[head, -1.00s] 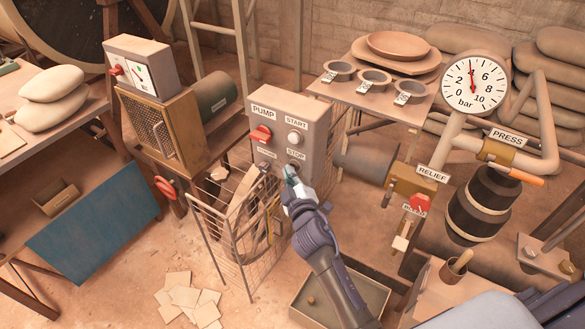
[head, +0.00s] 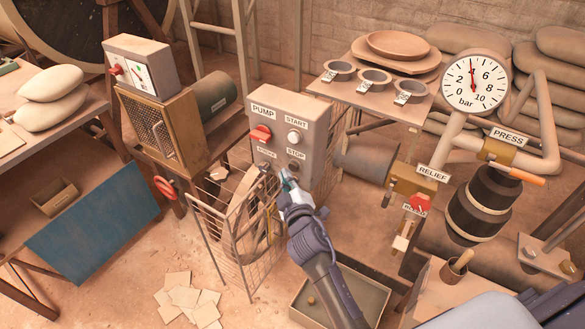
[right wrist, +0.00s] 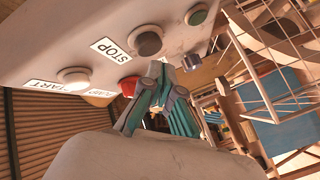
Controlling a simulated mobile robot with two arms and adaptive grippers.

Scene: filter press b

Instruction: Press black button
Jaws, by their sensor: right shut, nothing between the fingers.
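The grey pump control box (head: 315,130) stands behind the wire basket. Its black button (head: 293,167) sits under the STOP label, below the pale START button (head: 294,137). In the right wrist view the dark button (right wrist: 148,41) is beside the STOP label, upper left of my fingertips. My right gripper (head: 284,180) is shut and empty, just in front of the box's lower part, below and left of the black button in the head view. Its closed fingers show in the right wrist view (right wrist: 160,85). They appear apart from the button. My left gripper is not in view.
The wire basket (head: 235,235) stands close left of my right arm. A tray (head: 365,285) lies below.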

